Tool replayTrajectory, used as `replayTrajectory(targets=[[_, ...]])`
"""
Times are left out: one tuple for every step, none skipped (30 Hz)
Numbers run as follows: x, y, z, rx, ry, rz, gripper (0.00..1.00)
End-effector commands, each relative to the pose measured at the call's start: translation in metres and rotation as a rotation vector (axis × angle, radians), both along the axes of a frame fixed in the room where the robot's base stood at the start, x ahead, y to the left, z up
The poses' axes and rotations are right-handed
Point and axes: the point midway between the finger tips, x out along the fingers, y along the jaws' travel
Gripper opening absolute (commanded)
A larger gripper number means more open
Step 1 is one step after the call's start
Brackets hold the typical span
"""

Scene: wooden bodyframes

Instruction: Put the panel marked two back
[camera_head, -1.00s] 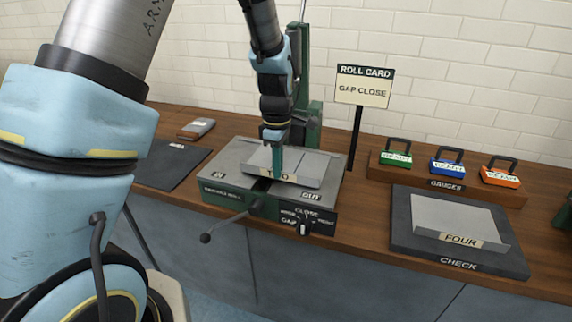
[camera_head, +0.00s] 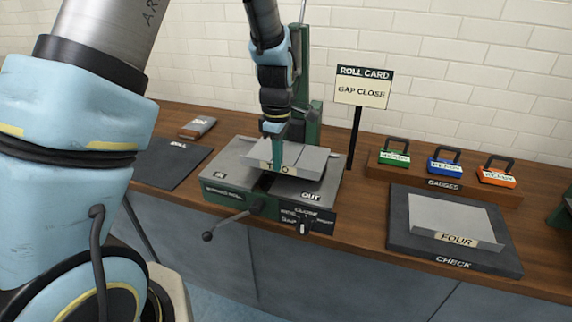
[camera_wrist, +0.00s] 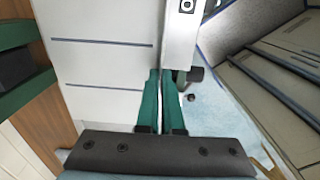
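The panel (camera_head: 308,158) is a light grey folded sheet over the roll machine (camera_head: 225,190). Its front label shows a T and an O, with the middle covered by a finger. My gripper (camera_head: 279,165) is shut on the panel's labelled front edge, its teal fingers pointing down. The panel is slightly raised above the machine's bed, its right side overhanging the OUT marking. In the wrist view, the gripper's fingers (camera_wrist: 161,80) are close together at the flange beside the panel's face (camera_wrist: 100,60). Whether the panel's rear touches the machine is hidden.
A dark CHECK tray (camera_head: 405,245) at right holds the panel marked FOUR (camera_head: 440,215). Behind it stands the GAUGES rack (camera_head: 405,175) with green, blue and orange gauges. A ROLL CARD sign (camera_head: 363,86) reads GAP CLOSE. A dark mat (camera_head: 165,165) at left looks empty.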

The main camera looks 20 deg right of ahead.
Motion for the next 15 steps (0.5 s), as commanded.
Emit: replayTrajectory(targets=[[0.000,0.000,0.004,-0.001,-0.001,0.000,0.00],[0.000,0.000,0.006,-0.001,-0.001,0.000,0.00],[0.000,0.000,0.008,-0.001,-0.001,0.000,0.00],[0.000,0.000,0.010,-0.001,-0.001,0.000,0.00],[0.000,0.000,0.012,-0.001,-0.001,0.000,0.00],[0.000,0.000,0.014,-0.001,-0.001,0.000,0.00],[0.000,0.000,0.016,-0.001,-0.001,0.000,0.00],[0.000,0.000,0.018,-0.001,-0.001,0.000,0.00],[0.000,0.000,0.020,-0.001,-0.001,0.001,0.00],[0.000,0.000,0.022,-0.001,-0.001,0.001,0.00],[0.000,0.000,0.023,-0.001,-0.001,0.001,0.00],[0.000,0.000,0.026,-0.001,-0.001,0.001,0.00],[0.000,0.000,0.027,-0.001,-0.001,0.001,0.00],[0.000,0.000,0.029,-0.001,-0.001,0.000,0.00],[0.000,0.000,0.031,-0.001,-0.001,0.000,0.00]])
